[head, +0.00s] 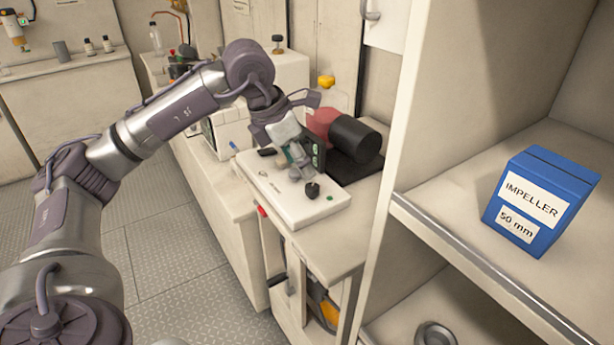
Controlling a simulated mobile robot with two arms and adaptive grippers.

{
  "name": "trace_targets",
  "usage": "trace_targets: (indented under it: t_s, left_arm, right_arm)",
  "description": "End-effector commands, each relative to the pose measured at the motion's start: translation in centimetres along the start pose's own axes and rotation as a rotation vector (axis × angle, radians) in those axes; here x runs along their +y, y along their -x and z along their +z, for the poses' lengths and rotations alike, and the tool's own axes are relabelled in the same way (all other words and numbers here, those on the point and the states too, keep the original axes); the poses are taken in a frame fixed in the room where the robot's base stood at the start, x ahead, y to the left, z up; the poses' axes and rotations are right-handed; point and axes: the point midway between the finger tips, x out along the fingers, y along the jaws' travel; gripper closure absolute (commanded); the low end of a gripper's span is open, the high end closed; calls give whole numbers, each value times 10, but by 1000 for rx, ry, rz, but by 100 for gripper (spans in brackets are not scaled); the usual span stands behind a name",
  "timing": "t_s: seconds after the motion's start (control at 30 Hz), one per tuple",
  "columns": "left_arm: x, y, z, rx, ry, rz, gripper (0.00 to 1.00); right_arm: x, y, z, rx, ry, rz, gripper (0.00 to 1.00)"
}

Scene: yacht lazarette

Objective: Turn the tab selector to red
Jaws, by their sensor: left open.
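A white panel box (318,211) lies on the counter. A small black knob (312,190), which looks like the tab selector, stands near its right end. A green dot (330,198) is on the panel to the right of the knob. I see no red mark on the panel; my gripper hides part of its top. Which way the knob points is too small to tell. My left gripper (300,170) is open above the panel, just behind and left of the knob, pointing down. I cannot tell whether it touches anything. My right gripper is out of view.
A shelf unit (440,195) at right holds a blue impeller box (540,200). A small red piece (262,211) is at the counter's front edge.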

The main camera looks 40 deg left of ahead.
Motion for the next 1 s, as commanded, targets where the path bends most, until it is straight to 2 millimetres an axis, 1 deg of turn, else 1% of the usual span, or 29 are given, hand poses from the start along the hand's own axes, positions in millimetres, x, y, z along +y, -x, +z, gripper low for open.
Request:
trace_targets:
  t_s: [0.03, 0.1, 0.2, 0.3, 0.47, 1.0]
  left_arm:
    - [0, 12, 1, -4, 0, 2, 43]
    - [0, 24, 1, -4, 0, 1, 43]
    - [0, 38, 1, -2, 0, 1, 43]
    - [0, 46, 0, -2, 0, 0, 43]
    - [0, 50, 0, 1, 0, -1, 43]
    - [0, 50, 0, 1, 0, 0, 43]
  right_arm:
    - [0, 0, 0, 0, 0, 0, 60]
    - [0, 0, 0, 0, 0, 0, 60]
    - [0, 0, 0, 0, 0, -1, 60]
    - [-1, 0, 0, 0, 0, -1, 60]
    - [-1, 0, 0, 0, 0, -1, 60]
    - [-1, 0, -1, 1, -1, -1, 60]
